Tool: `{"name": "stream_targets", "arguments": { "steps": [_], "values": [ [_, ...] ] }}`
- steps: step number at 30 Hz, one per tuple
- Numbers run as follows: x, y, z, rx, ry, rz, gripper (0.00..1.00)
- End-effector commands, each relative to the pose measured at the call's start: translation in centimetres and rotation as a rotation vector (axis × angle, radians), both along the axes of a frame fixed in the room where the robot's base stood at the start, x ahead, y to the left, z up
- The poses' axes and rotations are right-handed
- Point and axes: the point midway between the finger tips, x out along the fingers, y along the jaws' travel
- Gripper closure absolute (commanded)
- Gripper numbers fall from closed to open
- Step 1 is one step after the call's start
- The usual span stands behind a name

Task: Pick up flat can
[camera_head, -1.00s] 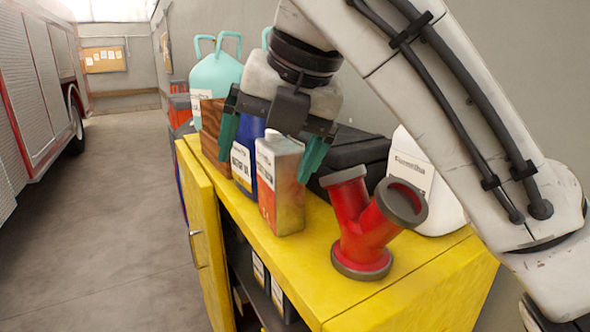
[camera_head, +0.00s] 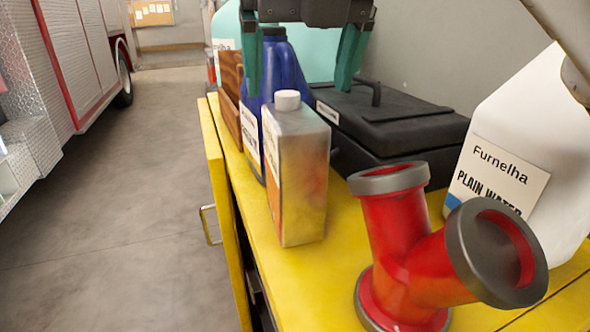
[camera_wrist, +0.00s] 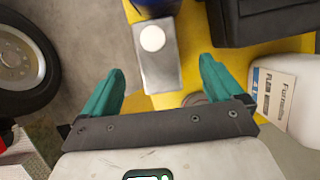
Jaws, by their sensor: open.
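The flat can (camera_head: 295,168) is a grey rectangular can with a white cap and an orange-marked label, upright on the yellow cabinet top (camera_head: 310,275) near its left edge. My gripper (camera_head: 300,85) has green fingers, open and empty, above and apart from the can in the head view. In the wrist view, the can (camera_wrist: 157,62) shows from above with its white cap, beyond and between the spread fingertips of my gripper (camera_wrist: 160,78). Nothing is between the fingers.
A blue jug (camera_head: 284,70) stands close behind the can. A black case (camera_head: 385,125) lies to its right. A red Y-shaped pipe fitting (camera_head: 400,240) stands in front right, with a white jug (camera_head: 535,150) behind it. The cabinet door (camera_head: 225,215) hangs open at left.

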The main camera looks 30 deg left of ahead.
Motion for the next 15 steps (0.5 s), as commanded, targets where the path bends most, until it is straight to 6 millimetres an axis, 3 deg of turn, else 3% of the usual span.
{"name": "stream_targets", "arguments": {
  "steps": [15],
  "values": [
    [1.3,1.6,-5.6,0.001,0.0,-0.001,0.06]
  ]
}}
